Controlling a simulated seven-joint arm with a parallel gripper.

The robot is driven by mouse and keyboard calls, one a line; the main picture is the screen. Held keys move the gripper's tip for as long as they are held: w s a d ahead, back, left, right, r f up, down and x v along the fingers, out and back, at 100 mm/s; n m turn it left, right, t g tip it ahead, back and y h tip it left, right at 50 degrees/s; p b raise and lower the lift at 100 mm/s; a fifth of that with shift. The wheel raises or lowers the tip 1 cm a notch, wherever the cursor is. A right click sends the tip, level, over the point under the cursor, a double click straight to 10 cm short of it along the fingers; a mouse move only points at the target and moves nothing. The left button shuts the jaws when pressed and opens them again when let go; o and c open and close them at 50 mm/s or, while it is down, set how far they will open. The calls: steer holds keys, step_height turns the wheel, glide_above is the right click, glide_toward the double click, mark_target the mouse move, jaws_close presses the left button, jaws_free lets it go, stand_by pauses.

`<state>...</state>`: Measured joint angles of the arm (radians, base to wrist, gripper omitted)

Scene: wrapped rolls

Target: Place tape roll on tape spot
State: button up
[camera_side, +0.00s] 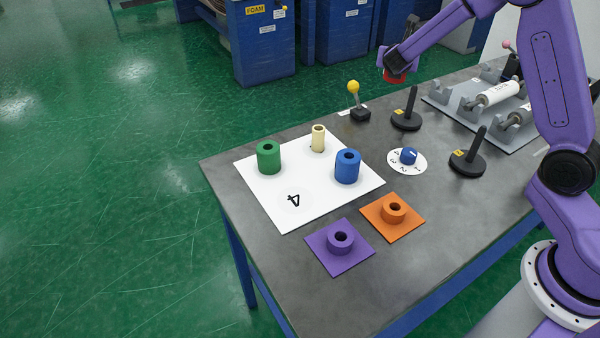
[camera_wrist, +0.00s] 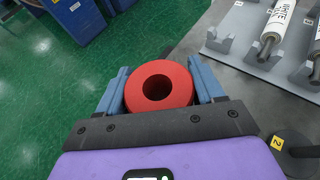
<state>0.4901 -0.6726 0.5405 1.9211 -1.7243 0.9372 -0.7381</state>
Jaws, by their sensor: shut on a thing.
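A red roll (camera_wrist: 183,84) with a round hole sits between the two blue-grey fingers of my gripper (camera_wrist: 161,86) in the wrist view. My gripper is shut on it. In the side view my gripper (camera_side: 393,72) holds the red roll (camera_side: 396,79) high, behind the black posts and toward the back of the table. A white sheet (camera_side: 262,206) carries a green roll (camera_side: 268,158), a cream roll (camera_side: 318,139) and a blue roll (camera_side: 347,167). No spot is visibly labelled as tape.
A purple roll (camera_side: 341,238) and an orange roll (camera_side: 393,208) sit on matching squares. Two black posts (camera_side: 407,106) (camera_side: 468,158), a yellow-ball stick (camera_side: 354,95) and a blue-knob dial (camera_side: 408,157) stand nearby. A grey rack (camera_side: 452,107) holds white cylinders.

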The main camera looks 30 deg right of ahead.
steer(key=s+a+f+n+t+y, duration=0.15)
steer(key=s+a, duration=0.25)
steer(key=a, duration=0.6)
steer(key=s+a+f+n+t+y, duration=0.1)
steer(key=s+a+n, duration=0.15)
steer(key=a, duration=0.65)
steer(key=s+a+f+n+t+y, duration=0.1)
steer(key=s+a+n+t+y, duration=0.3)
steer(key=s+a, duration=1)
steer(key=shift+g+y, duration=0.55)
steer(key=shift+g, duration=0.4)
steer(key=w+a+f, duration=0.1)
steer(key=w+f, duration=0.2)
steer(key=w+a+f, duration=0.2)
steer(key=w+f, duration=0.1)
steer(key=w+a+f, duration=0.1)
steer(key=w+f, duration=0.2)
steer(key=w, duration=0.1)
steer(key=shift+w+a, duration=0.1)
steer(key=shift+a, duration=0.1)
steer(key=shift+w+a+f, duration=0.15)
steer(key=shift+w+f, duration=0.1)
steer(key=shift+f, duration=0.15)
steer(key=shift+w+f, duration=0.15)
steer(key=shift+f, duration=1.55)
steer(key=shift+f, duration=0.2)
steer(key=o, duration=1.2)
